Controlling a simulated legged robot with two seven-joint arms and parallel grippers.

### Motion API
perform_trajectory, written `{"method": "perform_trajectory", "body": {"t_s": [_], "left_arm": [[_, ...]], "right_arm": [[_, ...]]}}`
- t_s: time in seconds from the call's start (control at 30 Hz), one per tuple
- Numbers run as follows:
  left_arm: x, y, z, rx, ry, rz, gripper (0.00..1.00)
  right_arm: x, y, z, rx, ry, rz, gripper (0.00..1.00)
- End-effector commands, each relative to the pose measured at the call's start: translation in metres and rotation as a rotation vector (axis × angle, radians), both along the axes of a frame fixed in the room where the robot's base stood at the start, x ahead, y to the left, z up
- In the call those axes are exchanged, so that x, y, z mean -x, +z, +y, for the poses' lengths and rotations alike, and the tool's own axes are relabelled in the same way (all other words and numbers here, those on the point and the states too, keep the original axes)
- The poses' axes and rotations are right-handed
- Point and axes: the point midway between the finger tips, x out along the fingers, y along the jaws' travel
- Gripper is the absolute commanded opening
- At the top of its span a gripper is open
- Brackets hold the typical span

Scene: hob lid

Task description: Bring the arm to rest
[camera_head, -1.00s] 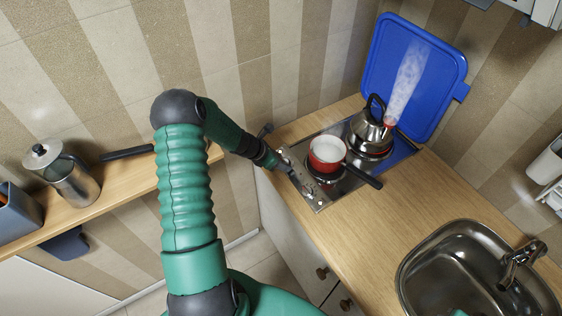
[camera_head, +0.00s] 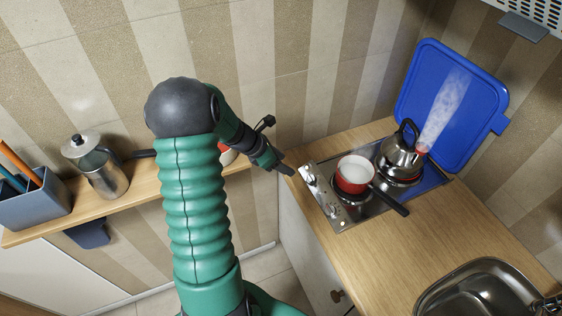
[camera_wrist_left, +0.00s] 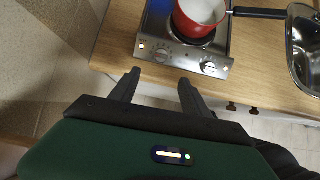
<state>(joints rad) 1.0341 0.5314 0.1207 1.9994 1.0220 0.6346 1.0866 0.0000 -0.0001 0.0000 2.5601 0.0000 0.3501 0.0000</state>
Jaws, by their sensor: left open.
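My left arm, green with dark joints, reaches from the bottom of the head view toward the hob. My left gripper (camera_head: 286,169) is at the counter's left edge, just left of the hob's knob panel, and touches nothing that I can see. In the left wrist view its two dark fingers (camera_wrist_left: 157,88) are apart with nothing between them. The hob (camera_head: 338,213) carries a red saucepan (camera_head: 354,175) with pale contents and a steaming kettle (camera_head: 402,158). The blue hob lid (camera_head: 452,105) stands raised behind them. My right gripper is not in view.
A wooden shelf (camera_head: 136,190) on the left holds a metal French press (camera_head: 104,173) and a grey box (camera_head: 33,205) with utensils. A steel sink (camera_head: 480,290) is at the right. The counter (camera_head: 390,265) between hob and sink is clear.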

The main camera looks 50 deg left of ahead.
Motion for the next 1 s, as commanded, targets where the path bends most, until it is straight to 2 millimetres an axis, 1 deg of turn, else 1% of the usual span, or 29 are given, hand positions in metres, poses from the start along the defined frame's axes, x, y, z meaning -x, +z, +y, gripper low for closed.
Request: {"method": "perform_trajectory", "body": {"t_s": [0.03, 0.17, 0.53, 0.57, 0.63, 0.67, 0.73, 0.77, 0.8, 0.87, 0.9, 0.97, 1.0], "left_arm": [[0.003, 0.005, 0.001, -0.001, -0.001, 0.0, 0.55], [0.007, 0.009, 0.002, 0.001, 0.0, 0.001, 0.55], [0.008, 0.01, 0.002, 0.001, -0.001, 0.0, 0.55], [0.007, 0.01, 0.001, -0.002, -0.007, 0.002, 0.55], [0.005, 0.008, -0.012, -0.034, -0.073, 0.012, 0.55], [0.004, 0.006, -0.023, -0.063, -0.134, 0.021, 0.55], [0.004, -0.002, -0.063, -0.18, -0.377, 0.052, 0.55], [0.006, -0.005, -0.087, -0.251, -0.529, 0.065, 0.55], [0.012, -0.01, -0.119, -0.365, -0.768, 0.077, 0.55], [0.025, -0.016, -0.164, -0.545, -1.153, 0.075, 0.55], [0.036, -0.019, -0.189, -0.662, -1.409, 0.061, 0.55], [0.05, -0.022, -0.22, -0.827, -1.769, 0.019, 0.55], [0.059, -0.023, -0.236, -0.924, -1.984, -0.016, 0.55]], "right_arm": [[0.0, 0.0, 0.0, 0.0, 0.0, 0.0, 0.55], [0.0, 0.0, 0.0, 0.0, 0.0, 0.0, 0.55], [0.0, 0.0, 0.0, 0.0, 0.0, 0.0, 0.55], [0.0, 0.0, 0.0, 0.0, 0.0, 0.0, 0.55], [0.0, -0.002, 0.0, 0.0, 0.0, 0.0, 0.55], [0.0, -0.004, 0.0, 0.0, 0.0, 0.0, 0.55], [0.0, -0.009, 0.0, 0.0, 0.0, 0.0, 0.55], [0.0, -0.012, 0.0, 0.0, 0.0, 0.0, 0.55], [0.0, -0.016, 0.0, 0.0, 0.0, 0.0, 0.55], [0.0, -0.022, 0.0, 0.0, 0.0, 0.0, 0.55], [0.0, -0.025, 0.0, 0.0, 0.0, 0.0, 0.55], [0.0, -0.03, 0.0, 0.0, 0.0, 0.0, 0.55], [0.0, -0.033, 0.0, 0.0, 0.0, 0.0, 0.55]]}}
